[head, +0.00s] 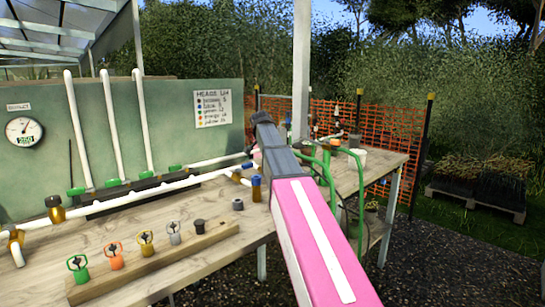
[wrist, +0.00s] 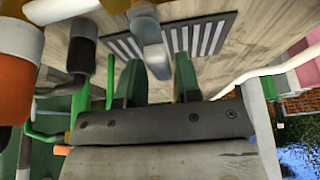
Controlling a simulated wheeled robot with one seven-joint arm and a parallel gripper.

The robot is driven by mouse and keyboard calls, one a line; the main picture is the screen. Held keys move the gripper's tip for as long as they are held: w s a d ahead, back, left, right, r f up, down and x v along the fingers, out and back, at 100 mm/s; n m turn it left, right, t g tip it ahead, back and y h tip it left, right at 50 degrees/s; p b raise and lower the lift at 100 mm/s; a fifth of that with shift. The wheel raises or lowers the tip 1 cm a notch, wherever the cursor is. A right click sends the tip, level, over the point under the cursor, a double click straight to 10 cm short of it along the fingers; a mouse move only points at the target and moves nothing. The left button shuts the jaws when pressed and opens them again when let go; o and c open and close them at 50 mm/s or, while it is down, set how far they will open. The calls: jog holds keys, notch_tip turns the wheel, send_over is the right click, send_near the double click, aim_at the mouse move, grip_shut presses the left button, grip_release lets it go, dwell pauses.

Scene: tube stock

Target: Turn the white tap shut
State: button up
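No white tap can be told for certain in either view. In the head view the white pipe (head: 130,188) runs along the bench to brass and blue fittings (head: 256,188), and my arm covers what lies behind it. My gripper (wrist: 158,72) shows in the wrist view with two dark green fingers apart. A grey-white fitting (wrist: 150,40) stands just beyond the fingertips, roughly in line with the gap between them. I cannot tell whether they touch it. My gripper is hidden in the head view.
A wooden strip (head: 150,262) with several coloured valve heads lies at the bench front. A gauge (head: 24,131) and a label board (head: 213,109) are on the green panel. Green hoses (head: 327,180) stand right of my arm. In the wrist view, an orange-and-grey fitting (wrist: 17,75) is close at left.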

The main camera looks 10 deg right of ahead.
jog(key=shift+o, duration=0.6)
jog(key=v, duration=1)
jog(key=shift+a+r, duration=0.2)
jog(key=shift+r, duration=0.15)
jog(key=shift+s, duration=0.2)
